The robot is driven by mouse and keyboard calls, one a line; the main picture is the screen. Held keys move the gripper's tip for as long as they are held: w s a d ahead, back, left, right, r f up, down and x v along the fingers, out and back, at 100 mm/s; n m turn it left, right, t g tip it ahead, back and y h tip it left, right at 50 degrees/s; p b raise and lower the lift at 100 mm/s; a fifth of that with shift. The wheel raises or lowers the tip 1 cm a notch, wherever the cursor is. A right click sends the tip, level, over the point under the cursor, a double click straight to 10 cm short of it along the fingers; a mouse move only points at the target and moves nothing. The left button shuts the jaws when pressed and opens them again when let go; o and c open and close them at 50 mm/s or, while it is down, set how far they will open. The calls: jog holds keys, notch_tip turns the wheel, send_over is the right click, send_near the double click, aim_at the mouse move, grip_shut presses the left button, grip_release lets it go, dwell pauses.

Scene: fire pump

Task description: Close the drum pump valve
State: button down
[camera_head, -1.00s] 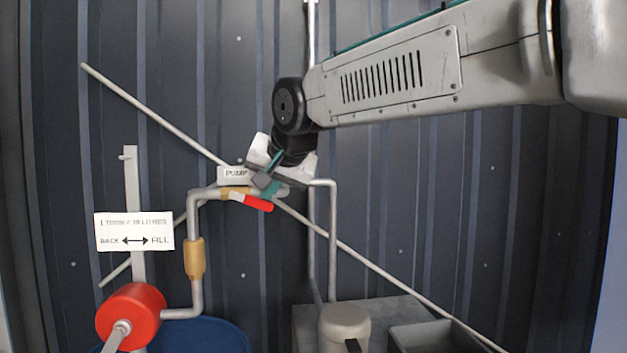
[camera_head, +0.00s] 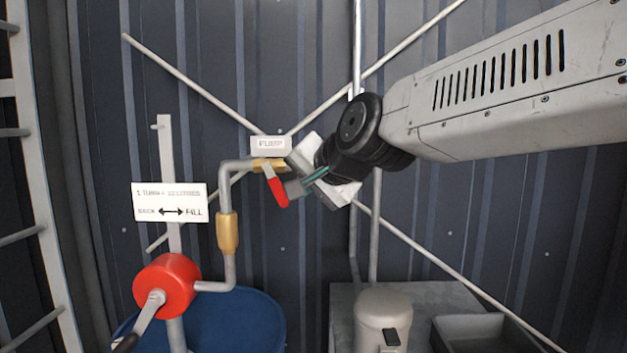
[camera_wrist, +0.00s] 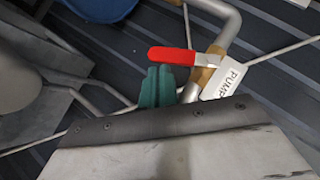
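The drum pump valve has a red lever handle (camera_head: 278,191) below the PUMP label (camera_head: 270,145) in the head view. The handle points steeply down and slightly right from the brass valve body (camera_head: 268,164). In the wrist view the red handle (camera_wrist: 172,56) lies across the tips of the teal fingers. My gripper (camera_head: 293,189) is right beside the handle's lower end, on its right. In the wrist view my gripper (camera_wrist: 159,84) has its teal finger pads together, with nothing seen between them. Whether the tips touch the handle is unclear.
A red drum pump (camera_head: 167,286) with a crank stands on a blue drum (camera_head: 236,322) at lower left. A sign (camera_head: 169,202) hangs above it. A ladder (camera_head: 38,235) is at far left. A grey bench with a pale canister (camera_head: 382,320) and a basin (camera_head: 487,332) is lower right.

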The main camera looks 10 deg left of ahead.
aim_at(283, 205)
jog(key=shift+s+a+f, duration=0.1)
jog(key=shift+a+f, duration=0.9)
jog(key=shift+f, duration=0.2)
jog(key=shift+a, duration=0.1)
